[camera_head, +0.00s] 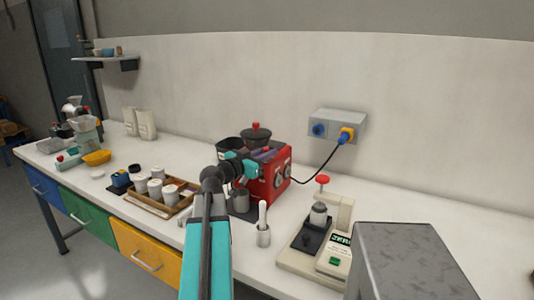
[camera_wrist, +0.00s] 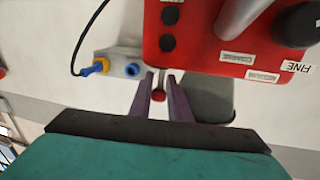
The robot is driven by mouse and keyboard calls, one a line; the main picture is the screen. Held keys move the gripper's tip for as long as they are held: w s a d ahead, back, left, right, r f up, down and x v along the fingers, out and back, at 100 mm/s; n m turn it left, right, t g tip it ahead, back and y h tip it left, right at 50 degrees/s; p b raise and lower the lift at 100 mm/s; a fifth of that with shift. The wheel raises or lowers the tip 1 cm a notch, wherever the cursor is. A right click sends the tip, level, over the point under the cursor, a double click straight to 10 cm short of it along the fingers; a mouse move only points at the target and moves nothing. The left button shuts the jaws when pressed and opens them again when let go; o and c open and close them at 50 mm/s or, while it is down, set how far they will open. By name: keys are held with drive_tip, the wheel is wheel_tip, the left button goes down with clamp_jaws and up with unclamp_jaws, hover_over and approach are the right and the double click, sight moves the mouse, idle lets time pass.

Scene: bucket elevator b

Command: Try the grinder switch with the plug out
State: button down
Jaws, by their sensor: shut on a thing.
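The red grinder (camera_head: 272,186) stands on the bench in the head view, with a dark hopper on top. Its red face fills the upper right of the wrist view (camera_wrist: 205,45), with upside-down labels COARSE, MEDIUM and FINE. My gripper (camera_head: 266,154) is at the top of the grinder. In the wrist view its fingers (camera_wrist: 159,100) are shut on a short metal lever with a red tip (camera_wrist: 159,96), which looks like the switch. A black cord runs to a blue and yellow plug (camera_head: 345,136), which appears seated in the grey wall socket box (camera_head: 335,120).
A wooden tray (camera_head: 160,209) of jars stands left of the grinder. A grey block (camera_head: 410,258) fills the lower right. Bench behind the device is clear.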

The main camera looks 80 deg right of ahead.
drive_tip(key=shift+s+r, duration=0.1)
drive_tip(key=shift+r, duration=0.05)
drive_tip(key=y+p, duration=0.1)
drive_tip(key=t+y+p, duration=0.1)
drive_tip(key=p, duration=0.1)
drive_tip(key=d+y+p, duration=0.1)
drive_tip(key=shift+s+r+n+t+p, duration=0.1)
drive_tip(key=shift+s+n+t+p, duration=0.2)
drive_tip(key=shift+t, duration=0.1)
drive_tip(key=shift+d+t+y+p, duration=0.15)
drive_tip(key=shift+t+y+p, duration=0.25)
drive_tip(key=shift+y+p, duration=0.35)
drive_tip(key=shift+f, duration=0.25)
drive_tip(key=c, duration=2)
unclamp_jaws()
drive_tip(key=shift+w, duration=0.1)
drive_tip(key=b+v, duration=0.2)
drive_tip(key=v, duration=1.1)
drive_tip(key=shift+a+r, duration=0.25)
drive_tip(key=shift+a, duration=0.1)
